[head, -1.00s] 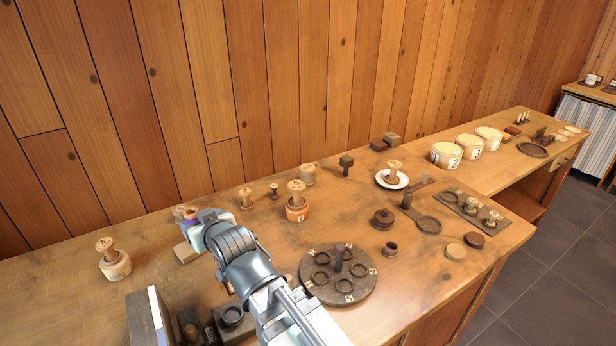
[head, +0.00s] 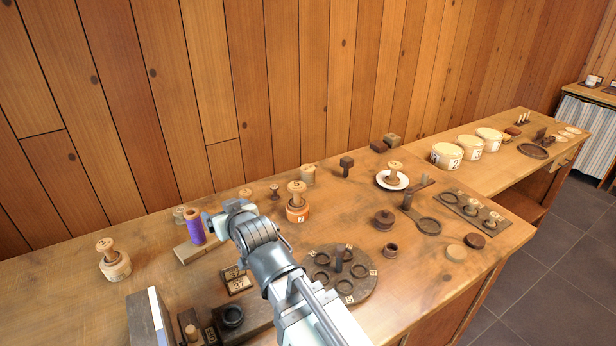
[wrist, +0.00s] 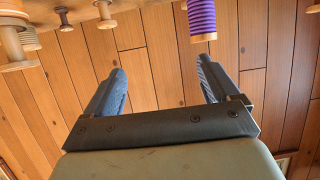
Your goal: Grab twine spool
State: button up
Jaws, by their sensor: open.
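A spool wound with purple twine (head: 194,226) stands upright on a flat wooden block (head: 190,252) at the left of the bench. In the wrist view the purple twine spool (wrist: 201,18) shows at the top edge, cut off, beyond the right-hand finger and not between the fingers. My gripper (head: 213,224) is just right of the spool in the head view. It is open and empty, with both fingers apart in the wrist view (wrist: 160,72). I cannot tell the exact gap between finger and spool.
A pale wooden spool (head: 114,260) stands at the left, and an orange-banded one (head: 297,203) right of my gripper. A dark round rack (head: 365,290) and a number block (head: 237,281) lie nearby. A plank wall (head: 280,90) closes the back.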

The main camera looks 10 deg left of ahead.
jog(key=w+d+r+m+h, duration=0.1)
jog(key=w+d+r+h, duration=0.15)
jog(key=w, duration=1.15)
jog(key=w+d+r+m+h, duration=0.1)
jog(key=w+d+r, duration=0.15)
jog(key=w, duration=1.15)
jog(key=w+d+r+m+h, duration=0.15)
jog(key=w+d, duration=0.25)
jog(key=w, duration=1)
jog(key=n+g+h, duration=0.5)
jog(key=n+g, duration=0.4)
jog(key=n, duration=0.3)
send_over(308, 168)
notch_tip(308, 168, down, 5)
jog(key=f, duration=0.8)
jog(key=shift+w+d, duration=0.1)
jog(key=shift+d, duration=0.15)
jog(key=shift+a+f, duration=0.15)
jog(key=shift+f, duration=1.15)
jog(key=shift+a+f, duration=0.1)
jog(key=shift+f, duration=1.2)
jog(key=shift+c, duration=0.4)
